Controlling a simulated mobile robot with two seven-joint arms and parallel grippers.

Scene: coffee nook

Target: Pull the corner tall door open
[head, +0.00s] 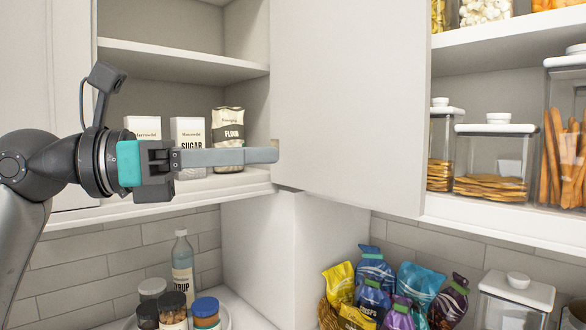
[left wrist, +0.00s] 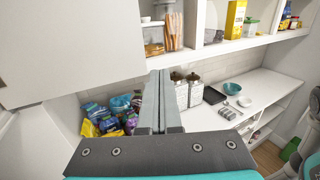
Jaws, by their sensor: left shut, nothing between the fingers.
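A plain white door panel (head: 350,90), which I take to be the corner tall door, hangs between the left shelves and the right shelves. Its lower edge ends above a white corner box. No handle shows on it. My left gripper (head: 276,155) comes in from the left, its long grey fingers shut and empty. In the head view the fingertips overlap the panel's left edge; I cannot tell whether they touch it. In the left wrist view the shut fingers (left wrist: 160,100) point forward, with the white panel (left wrist: 70,45) at upper left. My right gripper is not in view.
The open left shelf (head: 180,62) has a flour bag (head: 228,138) and canisters behind my fingers. The right shelves (head: 500,215) hold lidded snack jars. Below are a white corner box (head: 295,250), a syrup bottle (head: 182,265), jars and a basket of snack bags (head: 375,285).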

